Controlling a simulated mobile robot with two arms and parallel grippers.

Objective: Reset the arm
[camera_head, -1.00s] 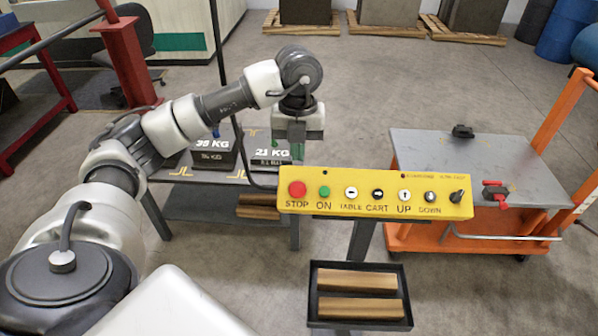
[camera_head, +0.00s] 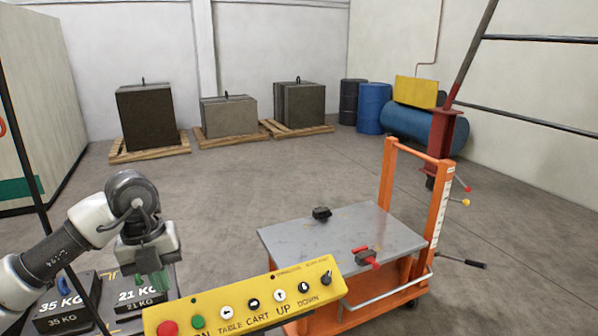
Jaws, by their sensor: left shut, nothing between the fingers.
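My left gripper (camera_head: 152,280) points down at the lower left, at the end of my white and grey arm. It is shut and empty. It hangs just above the left part of the yellow control panel (camera_head: 262,292) in the picture, with a gap to the panel's edge. The panel carries a red button (camera_head: 167,328), a green button (camera_head: 198,321) and several white and black controls. Behind the gripper are the dark blocks marked 35 KG (camera_head: 62,314) and 21 KG (camera_head: 128,308), partly covered by it. My right gripper is not in view.
An orange cart (camera_head: 436,205) with a grey top (camera_head: 320,240) stands right of centre. A black fitting (camera_head: 321,213) and a red-handled clamp (camera_head: 366,257) sit on it. The middle floor is clear.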

